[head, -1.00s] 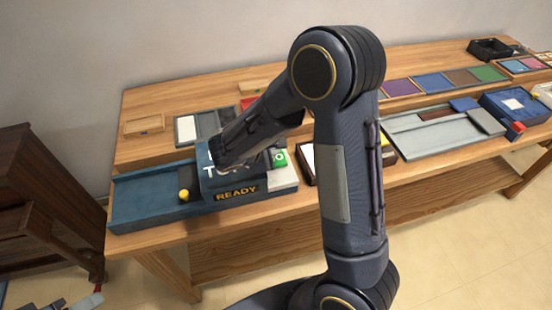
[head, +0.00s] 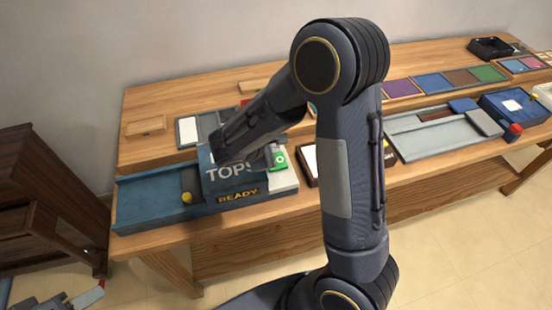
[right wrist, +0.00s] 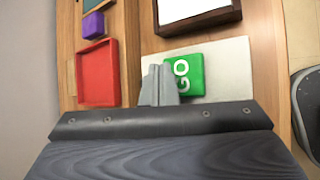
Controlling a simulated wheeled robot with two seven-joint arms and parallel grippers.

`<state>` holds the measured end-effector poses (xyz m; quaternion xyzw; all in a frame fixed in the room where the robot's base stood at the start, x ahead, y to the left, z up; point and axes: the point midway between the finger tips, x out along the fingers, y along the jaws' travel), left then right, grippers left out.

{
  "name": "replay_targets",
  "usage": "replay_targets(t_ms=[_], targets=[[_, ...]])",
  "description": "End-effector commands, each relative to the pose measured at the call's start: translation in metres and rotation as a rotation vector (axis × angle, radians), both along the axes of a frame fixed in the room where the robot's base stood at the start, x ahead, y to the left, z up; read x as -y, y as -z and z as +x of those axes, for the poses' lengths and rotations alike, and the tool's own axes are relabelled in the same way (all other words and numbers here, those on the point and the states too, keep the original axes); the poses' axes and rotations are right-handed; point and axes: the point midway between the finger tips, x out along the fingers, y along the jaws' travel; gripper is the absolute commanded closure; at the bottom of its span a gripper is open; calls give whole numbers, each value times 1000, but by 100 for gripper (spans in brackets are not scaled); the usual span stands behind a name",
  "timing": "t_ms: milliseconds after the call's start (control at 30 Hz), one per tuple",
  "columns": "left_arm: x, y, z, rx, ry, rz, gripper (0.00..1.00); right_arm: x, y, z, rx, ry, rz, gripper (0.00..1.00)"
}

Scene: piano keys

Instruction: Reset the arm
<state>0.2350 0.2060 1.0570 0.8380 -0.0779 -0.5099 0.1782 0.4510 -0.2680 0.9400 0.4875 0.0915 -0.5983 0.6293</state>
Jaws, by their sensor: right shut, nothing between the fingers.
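A blue device marked TOPS and READY (head: 228,178) stands at the left front of the wooden table. A green GO button (head: 281,159) sits on the pale plate at its right end, and it also shows in the right wrist view (right wrist: 190,75). My right gripper (right wrist: 161,72) is shut and empty, with its grey fingertips over the pale plate just beside the GO button. I cannot tell whether they touch it. In the head view my right arm crosses the middle and hides part of the device. Grey parts at the bottom left corner are too cut off to identify.
A blue tray section (head: 150,203) with a yellow knob (head: 187,198) lies left of the device. A red tray (right wrist: 97,73) and a purple block (right wrist: 92,25) lie near the gripper. Coloured panels (head: 433,83) stand farther right. A dark wooden cabinet (head: 45,205) is at left.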

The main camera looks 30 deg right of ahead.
Motion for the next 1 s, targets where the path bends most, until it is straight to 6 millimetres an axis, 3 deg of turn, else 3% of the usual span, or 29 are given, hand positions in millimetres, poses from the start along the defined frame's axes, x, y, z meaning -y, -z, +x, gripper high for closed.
replay_targets(t_ms=[533,667,833,1000], targets=[[0,-1,0,0,0,0,56,0,-2,1,3,-1,0,100],[0,-1,0,0,0,0,56,5,-8,-8,11,46,38,100],[0,-1,0,0,0,0,56,21,-31,-58,56,283,251,100],[0,-1,0,0,0,0,56,16,-56,-124,135,583,576,100]])
